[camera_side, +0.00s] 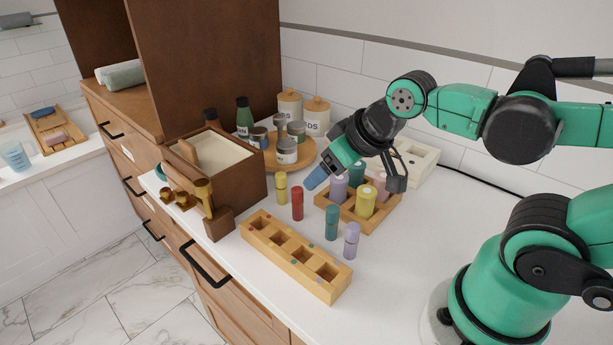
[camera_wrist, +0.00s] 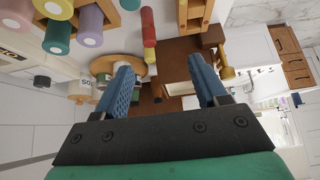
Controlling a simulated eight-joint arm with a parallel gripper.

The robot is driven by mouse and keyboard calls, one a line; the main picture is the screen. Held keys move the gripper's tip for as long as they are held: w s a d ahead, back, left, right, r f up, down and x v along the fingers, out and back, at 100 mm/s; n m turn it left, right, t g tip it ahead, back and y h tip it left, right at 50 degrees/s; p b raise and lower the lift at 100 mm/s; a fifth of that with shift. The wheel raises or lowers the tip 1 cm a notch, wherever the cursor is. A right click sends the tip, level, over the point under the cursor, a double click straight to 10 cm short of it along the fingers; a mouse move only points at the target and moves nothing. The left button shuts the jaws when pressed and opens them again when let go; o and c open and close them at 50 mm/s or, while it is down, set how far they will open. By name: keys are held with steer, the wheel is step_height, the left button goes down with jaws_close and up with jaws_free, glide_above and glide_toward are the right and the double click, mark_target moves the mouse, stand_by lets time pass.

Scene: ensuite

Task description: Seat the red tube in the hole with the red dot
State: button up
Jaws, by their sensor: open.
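The red tube (camera_side: 297,203) stands upright on the white counter in the side view, behind the wooden hole block (camera_side: 264,238). The block has several square holes with small coloured dots beside them; which dot is red is too small to tell. My gripper (camera_side: 316,179) is above and slightly right of the red tube, apart from it, tilted down to the left. In the wrist view its two blue fingers (camera_wrist: 160,65) are spread with nothing between them. The red tube (camera_wrist: 149,36) shows beyond the fingertips, lined up with a yellow tube. The block (camera_wrist: 235,8) shows only partly there.
A yellow tube (camera_side: 281,187) stands close behind the red one. A teal tube (camera_side: 331,222) and a lilac tube (camera_side: 351,240) stand right of the block. A wooden tray (camera_side: 377,221) of tubes lies under my wrist. A brown box (camera_side: 240,190) stands left.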

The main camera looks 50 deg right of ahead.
steer(key=w, duration=0.1)
steer(key=m+g, duration=0.6)
steer(key=g, duration=0.1)
glide_above(297, 189)
step_height(297, 189, down, 4)
steer(key=shift+s+r, duration=0.1)
steer(key=shift+f, duration=3.15)
jaws_close()
